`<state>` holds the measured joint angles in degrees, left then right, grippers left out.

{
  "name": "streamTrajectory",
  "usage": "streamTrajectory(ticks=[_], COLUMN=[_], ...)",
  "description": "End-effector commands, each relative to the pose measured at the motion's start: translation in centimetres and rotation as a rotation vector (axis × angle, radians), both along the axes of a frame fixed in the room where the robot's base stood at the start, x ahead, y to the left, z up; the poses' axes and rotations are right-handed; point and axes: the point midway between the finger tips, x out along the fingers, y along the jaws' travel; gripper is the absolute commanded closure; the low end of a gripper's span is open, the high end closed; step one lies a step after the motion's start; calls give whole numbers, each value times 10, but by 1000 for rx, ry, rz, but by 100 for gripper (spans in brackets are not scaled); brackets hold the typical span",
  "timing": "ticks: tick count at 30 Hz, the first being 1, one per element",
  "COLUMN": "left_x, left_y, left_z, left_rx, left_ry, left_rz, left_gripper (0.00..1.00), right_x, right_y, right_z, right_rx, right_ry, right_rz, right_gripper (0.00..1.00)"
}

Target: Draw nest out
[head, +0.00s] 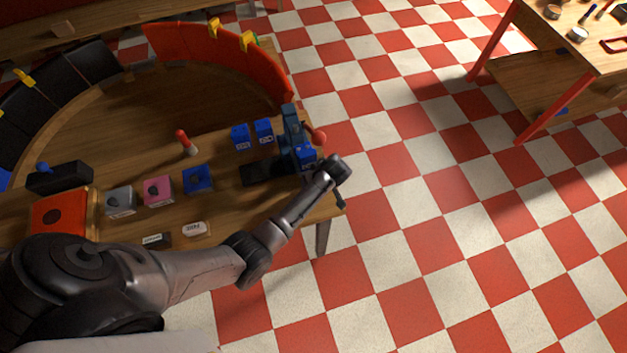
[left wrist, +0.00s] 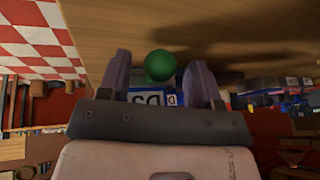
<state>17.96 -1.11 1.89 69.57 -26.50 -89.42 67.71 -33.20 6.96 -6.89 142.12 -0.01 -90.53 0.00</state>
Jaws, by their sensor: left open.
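In the left wrist view a round green knob (left wrist: 160,66) sits between the two fingers of my left gripper (left wrist: 162,60), which is open. A gap shows on both sides of the knob; I cannot tell how deep it lies between the fingers. A blue part with a white label (left wrist: 150,98) shows just behind the knob. In the head view my left arm reaches to a blue press (head: 291,130) with a red ball handle (head: 319,137) at the table's right end. A nest cannot be made out clearly; the wrist hides the knob there. My right gripper is not in view.
On the wooden table (head: 225,135) stand two blue boxes, a red-topped post (head: 183,139), and grey, pink (head: 158,191) and blue blocks. A curved red wall (head: 220,60) rises behind. Checkered floor lies open to the right, with a workbench (head: 560,70) at upper right.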

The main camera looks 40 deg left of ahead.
Motion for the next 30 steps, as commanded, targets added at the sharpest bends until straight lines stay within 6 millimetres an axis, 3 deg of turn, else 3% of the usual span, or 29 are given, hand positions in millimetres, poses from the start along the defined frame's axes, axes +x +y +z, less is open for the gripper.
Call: streamTrajectory(ticks=[12, 30], left_x=[0, 0], left_y=[2, 2], left_z=[-5, -5], left_rx=[-1, 0], left_ry=[0, 0], left_rz=[0, 0], left_gripper=[42, 98], right_x=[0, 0], right_y=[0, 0], right_z=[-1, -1], right_rx=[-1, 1], right_ry=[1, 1], right_rz=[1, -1], right_gripper=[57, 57])
